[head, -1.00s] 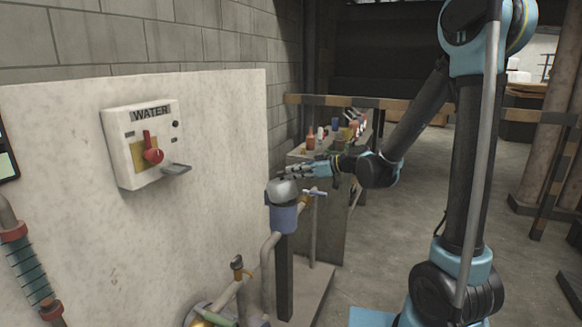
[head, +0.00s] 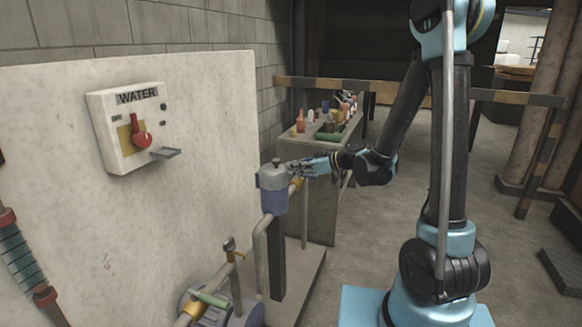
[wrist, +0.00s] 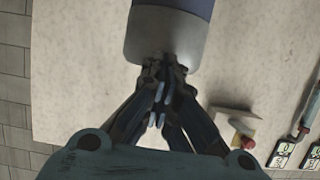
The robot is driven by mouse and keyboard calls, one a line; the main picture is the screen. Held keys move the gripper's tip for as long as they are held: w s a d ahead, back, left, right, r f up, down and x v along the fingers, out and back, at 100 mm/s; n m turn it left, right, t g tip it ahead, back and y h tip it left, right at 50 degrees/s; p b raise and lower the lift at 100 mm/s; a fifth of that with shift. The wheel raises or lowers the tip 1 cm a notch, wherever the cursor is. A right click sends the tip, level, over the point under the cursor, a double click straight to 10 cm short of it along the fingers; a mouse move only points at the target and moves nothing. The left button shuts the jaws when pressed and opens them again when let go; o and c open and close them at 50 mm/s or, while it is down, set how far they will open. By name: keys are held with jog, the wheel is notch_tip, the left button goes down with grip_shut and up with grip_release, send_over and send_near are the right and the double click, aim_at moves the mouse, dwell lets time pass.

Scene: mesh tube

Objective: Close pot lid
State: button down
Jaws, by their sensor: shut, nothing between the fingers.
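The blue pot (head: 274,201) stands on a dark post beside the pale wall panel. Its grey lid (head: 270,179) with a small knob on top sits level on the pot's rim, with no visible gap. In the wrist view, the grey lid (wrist: 160,38) is at the top middle, with the blue pot body (wrist: 185,6) beyond it. My gripper (head: 290,167) is shut and empty, at the right side of the lid. In the wrist view, its fingertips (wrist: 163,66) overlap the lid's lower edge; I cannot tell whether they touch it.
A red-handled WATER switch box (head: 137,130) is on the panel (head: 200,205) to the left. Pipes and a valve (head: 232,262) are below the pot. A bench (head: 330,160) with several bottles stands behind my gripper. The floor (head: 365,225) to the right is open.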

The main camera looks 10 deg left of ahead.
jog(key=shift+s+a+r, duration=0.2)
jog(key=shift+s+r, duration=0.05)
jog(key=shift+r, duration=0.25)
jog(key=d, duration=0.9)
notch_tip(320, 180, up, 10)
jog(key=a, duration=0.2)
jog(key=x, duration=1)
jog(key=shift+a+r, duration=0.1)
jog(key=shift+a, duration=0.1)
jog(key=shift+d+f, duration=0.15)
jog(key=shift+f, duration=0.85)
jog(key=shift+d+f, duration=0.15)
jog(key=shift+f, duration=0.85)
